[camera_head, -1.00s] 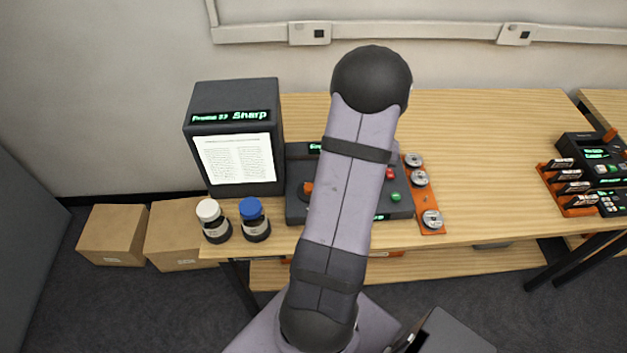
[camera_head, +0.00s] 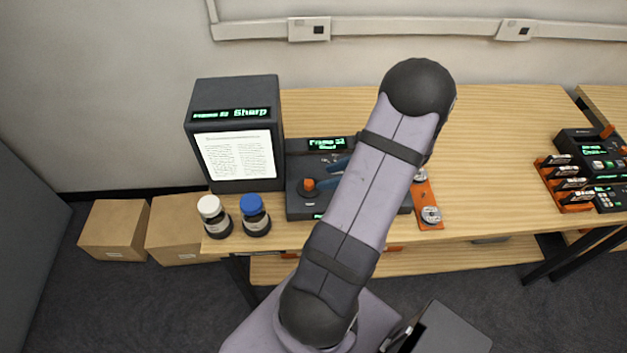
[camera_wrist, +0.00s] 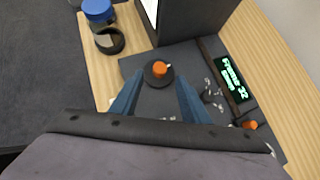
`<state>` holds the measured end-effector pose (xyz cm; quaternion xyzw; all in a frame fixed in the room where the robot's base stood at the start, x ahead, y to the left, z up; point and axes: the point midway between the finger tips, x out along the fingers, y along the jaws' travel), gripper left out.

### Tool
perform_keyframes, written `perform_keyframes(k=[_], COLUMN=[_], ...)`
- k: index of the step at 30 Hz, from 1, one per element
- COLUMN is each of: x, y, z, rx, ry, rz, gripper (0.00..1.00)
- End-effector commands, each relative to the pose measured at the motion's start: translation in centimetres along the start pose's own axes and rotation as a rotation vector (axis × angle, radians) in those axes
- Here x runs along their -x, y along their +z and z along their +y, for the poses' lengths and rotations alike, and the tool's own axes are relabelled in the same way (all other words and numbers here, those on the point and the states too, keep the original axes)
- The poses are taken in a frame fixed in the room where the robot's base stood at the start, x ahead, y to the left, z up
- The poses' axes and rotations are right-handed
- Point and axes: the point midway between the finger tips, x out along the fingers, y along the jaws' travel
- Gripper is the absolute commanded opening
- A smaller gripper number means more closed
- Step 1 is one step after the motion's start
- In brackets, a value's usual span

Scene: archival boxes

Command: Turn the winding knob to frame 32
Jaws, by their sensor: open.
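An orange knob (camera_head: 308,185) on a dark round base sits at the left of the dark control unit (camera_head: 297,209). It also shows in the wrist view (camera_wrist: 159,69). My gripper (camera_head: 332,175) is open and empty, its blue fingers pointing toward this knob from the right. In the wrist view the fingertips (camera_wrist: 159,78) are spread to either side of the knob, apparently not touching it. My arm hides the unit's right part.
A monitor (camera_head: 237,95) showing a text page stands left of the unit. A white-capped jar (camera_head: 214,218) and a blue-capped jar (camera_head: 255,216) stand before it. An orange tray (camera_head: 421,192) with reels lies to the right. Bare tabletop (camera_head: 490,150) lies farther right.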

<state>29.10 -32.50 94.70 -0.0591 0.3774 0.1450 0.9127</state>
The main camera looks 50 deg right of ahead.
Motion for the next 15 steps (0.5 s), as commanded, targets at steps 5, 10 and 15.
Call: perform_keyframes(k=[5, 10, 15], x=[-0.4, -1.9, -4.1], y=[0.0, 0.1, 0.1], z=[0.0, 0.1, 0.1], rx=[-0.001, 0.0, 0.002], ry=[0.002, 0.005, 0.005], rz=[0.0, 0.0, 0.001], gripper=[0.42, 0.42, 0.42])
